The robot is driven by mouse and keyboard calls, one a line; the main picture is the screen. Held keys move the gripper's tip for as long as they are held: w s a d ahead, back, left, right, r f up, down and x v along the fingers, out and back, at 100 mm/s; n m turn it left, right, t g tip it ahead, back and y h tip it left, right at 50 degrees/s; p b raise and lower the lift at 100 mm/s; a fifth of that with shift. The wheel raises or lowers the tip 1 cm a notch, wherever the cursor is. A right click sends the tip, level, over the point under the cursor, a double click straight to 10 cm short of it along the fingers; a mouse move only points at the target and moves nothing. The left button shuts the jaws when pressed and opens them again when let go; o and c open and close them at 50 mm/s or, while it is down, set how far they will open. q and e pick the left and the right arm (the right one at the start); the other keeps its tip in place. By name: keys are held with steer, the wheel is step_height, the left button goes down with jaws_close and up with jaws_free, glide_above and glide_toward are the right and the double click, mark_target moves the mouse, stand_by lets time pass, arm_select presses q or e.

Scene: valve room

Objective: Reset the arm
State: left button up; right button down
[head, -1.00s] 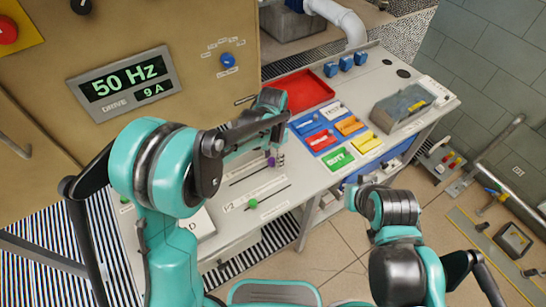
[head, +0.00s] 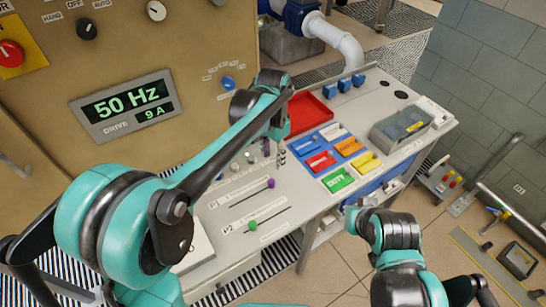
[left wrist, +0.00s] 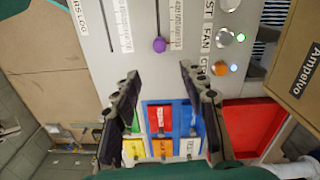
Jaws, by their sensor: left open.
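My left arm (head: 115,215) is teal and black and reaches over the grey console from the left. Its gripper (head: 274,150) hangs small and partly hidden below the wrist, near the purple slider knob. In the left wrist view, the left gripper (left wrist: 162,100) shows two dark fingers spread wide with nothing held between them. The console top and coloured trays lie beyond the fingers. My right arm (head: 390,240) is folded low at the right, in front of the console's edge. Its fingers are too small and dark to read.
The console (head: 215,240) carries a purple knob (head: 271,183), a green knob (head: 252,225), a red tray (head: 305,114), coloured blocks (head: 338,181) and a grey bin (head: 395,130). A cabinet with a drive display (head: 125,105) stands behind left.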

arm_select(q)
steer(key=s+a+f+n+t+b, duration=0.2)
steer(key=s+a+n+t, duration=0.1)
steer(key=s+a, duration=0.4)
steer(key=s+a+f+n+t+b, duration=0.2)
steer(key=s+a+n+t, duration=0.2)
steer(key=s+a+n, duration=0.2)
steer(key=s+a, duration=0.2)
steer(key=s, duration=0.2)
steer(key=shift+s+a, duration=0.3)
steer(key=shift+s, duration=0.1)
